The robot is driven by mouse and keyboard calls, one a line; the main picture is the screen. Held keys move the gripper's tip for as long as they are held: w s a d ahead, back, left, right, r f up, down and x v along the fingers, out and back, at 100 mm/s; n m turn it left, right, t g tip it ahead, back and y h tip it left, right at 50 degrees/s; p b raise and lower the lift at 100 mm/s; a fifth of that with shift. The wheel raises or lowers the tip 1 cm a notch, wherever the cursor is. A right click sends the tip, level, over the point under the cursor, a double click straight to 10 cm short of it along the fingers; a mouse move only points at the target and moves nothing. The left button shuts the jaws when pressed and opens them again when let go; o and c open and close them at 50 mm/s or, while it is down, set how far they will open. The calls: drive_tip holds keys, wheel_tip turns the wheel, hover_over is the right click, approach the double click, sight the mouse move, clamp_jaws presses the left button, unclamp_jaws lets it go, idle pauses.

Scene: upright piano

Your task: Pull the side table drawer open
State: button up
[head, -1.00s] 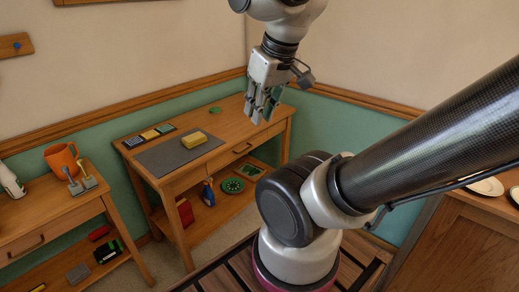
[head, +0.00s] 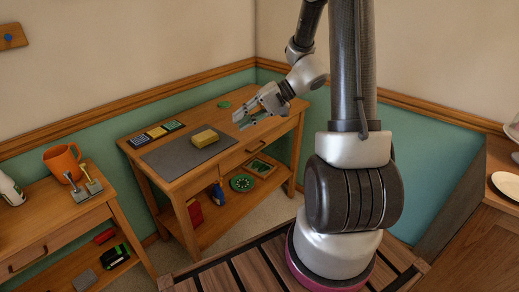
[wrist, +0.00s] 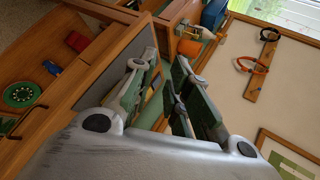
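A wooden table (head: 290,128) stands against the green wall. Its front drawer (head: 238,160) looks shut and has a dark handle (head: 256,149). A second wooden table (head: 85,214) at the left also has a drawer (head: 50,250) that looks shut, with a dark handle (head: 28,258). I cannot tell which one is called the side table. My gripper (head: 241,121) is above the right part of the middle table's top, pointing left, apart from both handles. In the wrist view my gripper (wrist: 165,75) has its fingers spread with nothing between them.
A grey mat (head: 165,160) with a yellow block (head: 205,138) lies on the middle table. A green round item (head: 242,183) is on its lower shelf. An orange mug (head: 62,164) stands on the left table. A wooden cabinet (head: 480,235) is at the right.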

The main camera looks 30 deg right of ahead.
drive_tip(key=w+d+f+m+t, duration=0.55)
drive_tip(key=w+d+f, duration=0.25)
drive_tip(key=w+f, duration=0.3)
drive_tip(key=m+t+h, duration=0.4)
drive_tip(key=t+h, duration=0.1)
approach(259, 148)
drive_tip(key=r+x, duration=0.1)
drive_tip(key=x, duration=0.2)
drive_tip(key=shift+h, duration=0.3)
drive_tip(key=x, duration=0.3)
drive_tip(key=f+x, duration=0.1)
drive_tip(key=x, duration=0.3)
drive_tip(key=shift+w+d+f, duration=0.1)
drive_tip(key=shift+w+f, duration=0.05)
drive_tip(key=shift+w, duration=0.05)
drive_tip(key=shift+c, duration=0.4)
clamp_jaws()
